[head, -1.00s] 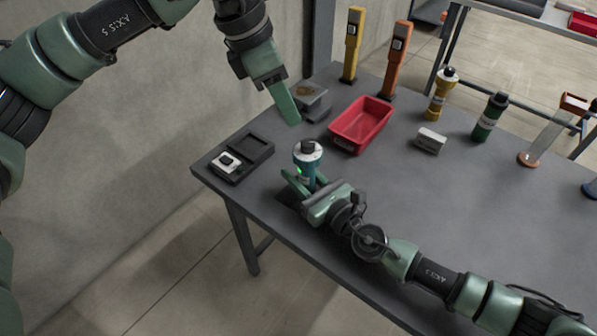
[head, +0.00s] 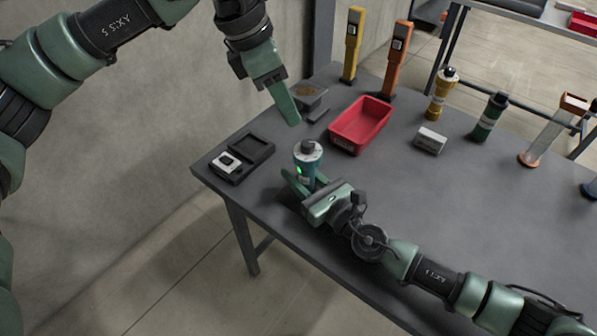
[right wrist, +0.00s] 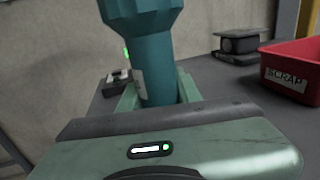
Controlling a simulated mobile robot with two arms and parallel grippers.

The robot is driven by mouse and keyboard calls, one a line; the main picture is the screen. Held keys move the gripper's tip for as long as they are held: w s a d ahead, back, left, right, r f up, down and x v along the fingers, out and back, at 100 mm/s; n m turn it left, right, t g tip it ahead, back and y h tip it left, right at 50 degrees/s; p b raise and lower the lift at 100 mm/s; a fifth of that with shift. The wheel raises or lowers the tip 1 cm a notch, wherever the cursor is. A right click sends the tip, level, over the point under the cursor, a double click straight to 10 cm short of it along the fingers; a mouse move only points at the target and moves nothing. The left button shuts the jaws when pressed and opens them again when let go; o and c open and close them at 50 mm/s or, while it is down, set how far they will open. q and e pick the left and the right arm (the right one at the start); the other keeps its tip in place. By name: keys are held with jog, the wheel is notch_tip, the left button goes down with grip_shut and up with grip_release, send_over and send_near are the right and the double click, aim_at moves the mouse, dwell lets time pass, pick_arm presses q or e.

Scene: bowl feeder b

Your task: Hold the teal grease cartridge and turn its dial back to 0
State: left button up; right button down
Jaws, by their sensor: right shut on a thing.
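The teal grease cartridge (head: 307,171) stands upright near the front left of the table, with a pale collar and a dark dial (head: 308,146) on top. A green light glows on its side. My right gripper (head: 302,183) is shut around its lower body. In the right wrist view the teal body (right wrist: 155,65) rises between the fingers; its top is cut off. My left gripper (head: 291,117) hangs above and behind the cartridge, apart from the dial. Its fingers look like one piece from this side, so I cannot tell its opening. The dial's reading is too small to read.
A dark tray with a white device (head: 228,162) lies left of the cartridge. A red bin (head: 361,124), labelled SCRAP in the wrist view, stands behind right. The right-front tabletop is clear.

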pick_arm(q)
jog(key=shift+o, duration=1.3)
jog(key=shift+f, duration=0.1)
jog(key=s+d+f+n+g+h, duration=0.2)
jog(key=s+d+f+n+h, duration=0.25)
jog(key=s+d+h, duration=0.2)
jog(key=m+t+h, duration=0.2)
jog(key=m+t, duration=1.2)
jog(key=m, duration=2.1)
send_near(308, 146)
jog(key=w, duration=0.2)
jog(key=shift+n, duration=0.25)
jog(key=x, duration=1.2)
jog(key=shift+s+d+f, duration=0.1)
jog(key=shift+s+d, duration=0.05)
jog(key=shift+d, duration=0.15)
grip_shut()
